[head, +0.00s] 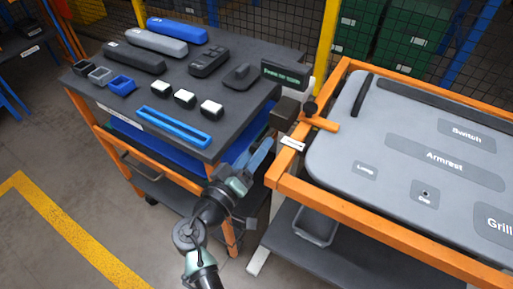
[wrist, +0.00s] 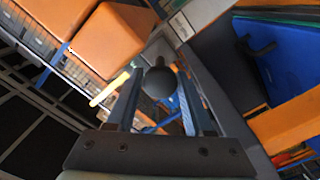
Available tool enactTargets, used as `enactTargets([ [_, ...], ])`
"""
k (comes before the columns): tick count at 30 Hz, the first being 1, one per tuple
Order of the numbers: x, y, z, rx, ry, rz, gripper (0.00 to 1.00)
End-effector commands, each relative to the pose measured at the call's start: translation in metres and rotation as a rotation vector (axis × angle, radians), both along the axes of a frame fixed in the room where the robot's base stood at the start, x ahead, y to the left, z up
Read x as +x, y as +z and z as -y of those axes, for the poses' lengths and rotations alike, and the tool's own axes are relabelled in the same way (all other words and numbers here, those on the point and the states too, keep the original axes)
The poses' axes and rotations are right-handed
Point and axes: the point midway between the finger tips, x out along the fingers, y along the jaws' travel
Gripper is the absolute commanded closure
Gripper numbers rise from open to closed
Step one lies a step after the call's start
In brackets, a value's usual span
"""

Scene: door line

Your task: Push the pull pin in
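The pull pin shows in the head view as a small black knob (head: 310,107) at the left corner of the orange panel frame (head: 283,165), beside an orange bar. In the wrist view a dark round knob (wrist: 160,84), which looks like the pin's, lies ahead of my gripper, between the lines of its fingers. My gripper (head: 264,150) has two blue fingers held apart with nothing gripped; they also show in the wrist view (wrist: 163,108). In the head view it is below and left of the knob, apart from it. How far the pin stands out cannot be told.
A dark parts table (head: 225,125) with trays and black parts stands left of the frame. A grey panel (head: 400,135) with labelled spots lies in the frame. A dark box (head: 287,110) and a display (head: 285,74) stand near the knob. Bare floor is at lower left.

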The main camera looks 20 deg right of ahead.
Motion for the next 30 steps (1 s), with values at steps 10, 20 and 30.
enactTargets([
  [10,-0.0002,-0.0001,-0.0004,0.0,0.0,0.0,1.0],
  [20,-0.0003,-0.0001,-0.0004,0.0,0.0,0.0,1.0],
  [30,-0.0003,-0.0003,-0.0006,-0.001,0.0,-0.001,1.0],
])
